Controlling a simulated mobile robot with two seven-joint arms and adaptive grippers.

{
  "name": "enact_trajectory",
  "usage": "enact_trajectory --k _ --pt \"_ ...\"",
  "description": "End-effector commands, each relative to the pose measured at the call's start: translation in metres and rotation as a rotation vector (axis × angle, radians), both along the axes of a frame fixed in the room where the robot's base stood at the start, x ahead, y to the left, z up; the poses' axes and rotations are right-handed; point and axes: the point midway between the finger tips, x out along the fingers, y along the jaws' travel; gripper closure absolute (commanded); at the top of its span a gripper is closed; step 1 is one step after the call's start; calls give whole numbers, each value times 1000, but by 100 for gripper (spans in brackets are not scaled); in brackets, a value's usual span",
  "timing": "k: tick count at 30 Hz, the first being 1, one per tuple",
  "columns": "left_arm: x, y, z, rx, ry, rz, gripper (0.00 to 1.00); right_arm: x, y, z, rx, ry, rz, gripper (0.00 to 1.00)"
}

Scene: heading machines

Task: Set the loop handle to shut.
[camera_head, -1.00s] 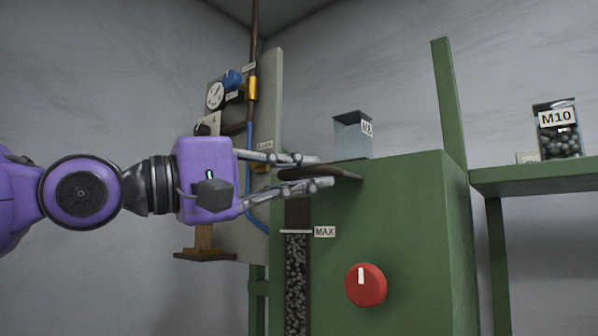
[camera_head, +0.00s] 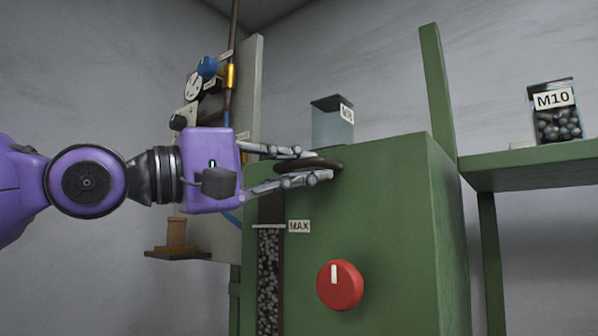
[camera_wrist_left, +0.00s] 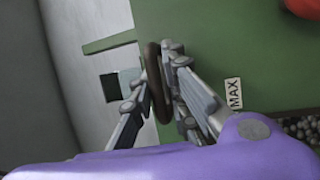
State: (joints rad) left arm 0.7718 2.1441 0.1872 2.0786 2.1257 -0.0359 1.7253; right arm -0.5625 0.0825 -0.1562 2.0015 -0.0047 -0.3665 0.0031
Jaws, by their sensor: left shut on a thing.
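The loop handle (camera_head: 318,163) is a dark brown ring at the upper front of the green machine (camera_head: 400,220), above a narrow window of dark balls. My left gripper (camera_head: 312,164) comes in from the left and is shut on the loop handle, with fingers above and below it in the head view. In the left wrist view the brown loop handle (camera_wrist_left: 156,75) lies between the fingertips (camera_wrist_left: 160,85). The fingers hide part of the handle. My right gripper is not in view.
A clear box (camera_head: 333,122) stands behind the machine's top edge. An M10 jar (camera_head: 556,112) stands on the green shelf (camera_head: 530,165) at right. Gauges (camera_head: 200,88) are on the back-left panel.

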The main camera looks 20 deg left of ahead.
Motion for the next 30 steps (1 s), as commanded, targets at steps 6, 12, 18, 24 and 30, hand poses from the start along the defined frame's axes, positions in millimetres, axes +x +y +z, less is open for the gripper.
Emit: enact_trajectory --k 6,12,18,24,30 --pt "-2 1 9 -4 -23 2 74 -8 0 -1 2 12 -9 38" --pt "-2 1 6 -4 -14 1 72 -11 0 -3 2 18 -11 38" --pt "-1 1 5 -3 -9 1 72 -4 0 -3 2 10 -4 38" --pt "0 1 15 -4 -8 2 72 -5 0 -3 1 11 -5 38" --pt "0 3 43 -9 -16 5 72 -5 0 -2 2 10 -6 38"
